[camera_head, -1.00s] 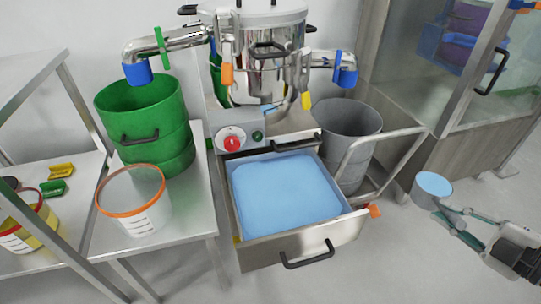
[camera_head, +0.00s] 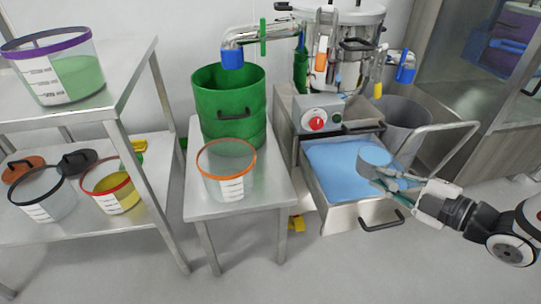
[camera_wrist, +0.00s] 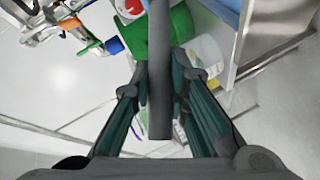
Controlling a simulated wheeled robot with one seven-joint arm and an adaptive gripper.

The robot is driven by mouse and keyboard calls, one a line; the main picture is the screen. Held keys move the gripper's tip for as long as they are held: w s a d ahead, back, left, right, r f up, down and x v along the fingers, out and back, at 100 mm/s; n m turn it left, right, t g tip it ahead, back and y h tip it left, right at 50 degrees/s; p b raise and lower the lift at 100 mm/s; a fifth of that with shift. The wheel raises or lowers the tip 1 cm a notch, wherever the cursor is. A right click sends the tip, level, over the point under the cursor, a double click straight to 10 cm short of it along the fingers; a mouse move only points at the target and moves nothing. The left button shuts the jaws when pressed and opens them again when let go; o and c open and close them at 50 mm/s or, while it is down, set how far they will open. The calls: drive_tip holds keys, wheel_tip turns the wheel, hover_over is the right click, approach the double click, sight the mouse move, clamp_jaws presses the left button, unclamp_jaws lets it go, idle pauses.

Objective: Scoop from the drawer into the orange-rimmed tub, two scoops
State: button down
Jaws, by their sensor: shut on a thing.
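The open drawer (camera_head: 322,183) is full of pale blue powder (camera_head: 335,165). My gripper (camera_head: 408,187) is shut on a grey scoop (camera_head: 375,160), held over the drawer's right side. The scoop's round top looks blue-grey; I cannot tell its contents or whether it touches the powder. In the wrist view, the scoop's dark handle (camera_wrist: 160,70) runs between my fingers. The clear orange-rimmed tub (camera_head: 227,172) stands on a small steel table left of the drawer. I see no blue powder in it.
A green drum (camera_head: 229,105) stands behind the tub, under a blue-tipped spout (camera_head: 232,60). A grey bin (camera_head: 405,120) and a rail (camera_head: 455,135) are right of the drawer. A shelf unit at left holds purple-rimmed (camera_head: 60,70), black-rimmed (camera_head: 42,195) and red-rimmed (camera_head: 112,187) tubs.

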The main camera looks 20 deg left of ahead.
drive_tip(key=s+a+n+g+y+p, duration=0.1)
drive_tip(key=s+a, duration=0.2)
drive_tip(key=a, duration=0.8)
drive_tip(key=s+a+r+n+g, duration=0.1)
drive_tip(key=s+a, duration=0.1)
drive_tip(key=a, duration=0.8)
drive_tip(key=s+a+g+y+p, duration=0.1)
drive_tip(key=s+a, duration=0.2)
drive_tip(key=a, duration=0.8)
drive_tip(key=s+a+n, duration=0.1)
drive_tip(key=s+a, duration=0.8)
drive_tip(key=shift+f+p, duration=0.3)
drive_tip(key=shift+f, duration=0.1)
